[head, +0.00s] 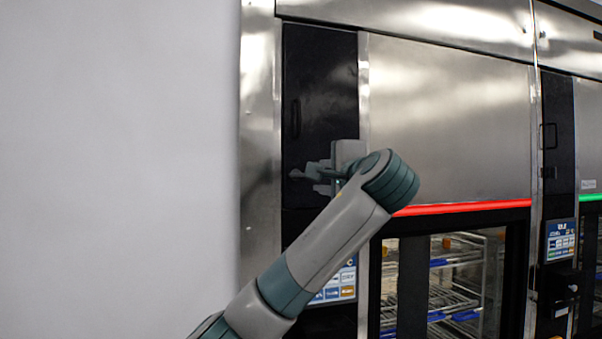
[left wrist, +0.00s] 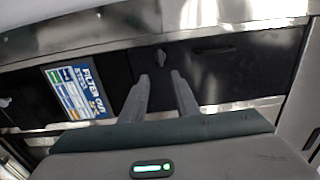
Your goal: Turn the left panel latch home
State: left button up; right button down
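The left dark panel (head: 320,85) is upright on the left washer. The panel latch (left wrist: 161,57) is a small grey knob on the dark surface in the left wrist view. In the head view I cannot make it out apart from my gripper. My left gripper (head: 305,179) is in front of the lower part of this panel. In the left wrist view its two fingers (left wrist: 160,77) are apart, with nothing between them, and the latch shows just past the fingertips, roughly in line with the gap. My right gripper is in neither view.
A dark bar handle (head: 296,118) is on the panel above my gripper; it also shows in the left wrist view (left wrist: 213,48). A label screen (left wrist: 80,92) is beside it. The washer's window (head: 455,280) shows wire racks under a red light strip (head: 460,207). A bare wall (head: 120,150) is left.

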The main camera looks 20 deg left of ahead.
aim_at(298, 175)
pick_arm(q)
jog(key=p+x, duration=0.7)
jog(key=x, duration=0.6)
jog(key=shift+w+a+r+p, duration=0.15)
jog(key=shift+w+a+p, duration=0.15)
jog(key=shift+p, duration=0.1)
jog(key=shift+w+a, duration=0.35)
jog(key=shift+w, duration=0.2)
grip_shut()
